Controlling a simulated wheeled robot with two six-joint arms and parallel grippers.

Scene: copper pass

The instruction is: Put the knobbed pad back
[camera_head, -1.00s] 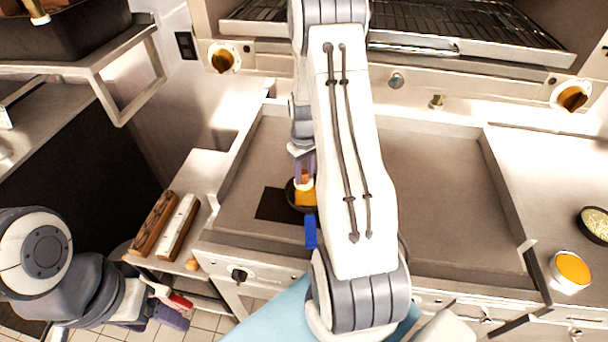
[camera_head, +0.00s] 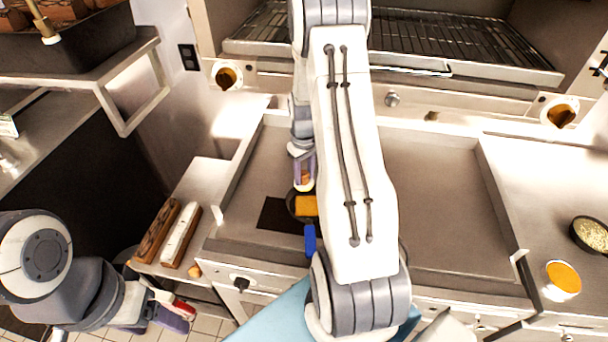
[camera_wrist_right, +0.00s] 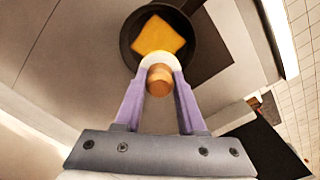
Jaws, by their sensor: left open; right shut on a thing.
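The knobbed pad has a round wooden knob (camera_wrist_right: 158,80) and a pale pad (camera_wrist_right: 160,62) beyond it. My right gripper (camera_wrist_right: 158,84) is shut on the knob between its purple fingers; in the head view the gripper (camera_head: 304,174) is beside the small pan, with the pad at its tips. In the wrist view the pad overlaps the near rim of the pan; I cannot tell its height. My left gripper (camera_head: 155,320) is open at the lower left, away from the pad.
A dark pan (camera_wrist_right: 196,50) with an orange square slice (camera_head: 306,206) and blue handle (camera_head: 310,240) stands on the griddle (camera_head: 440,200). A dark mat (camera_head: 275,214) lies left of it. A wooden block (camera_head: 153,232) and white-topped block (camera_head: 181,236) lie on the left shelf.

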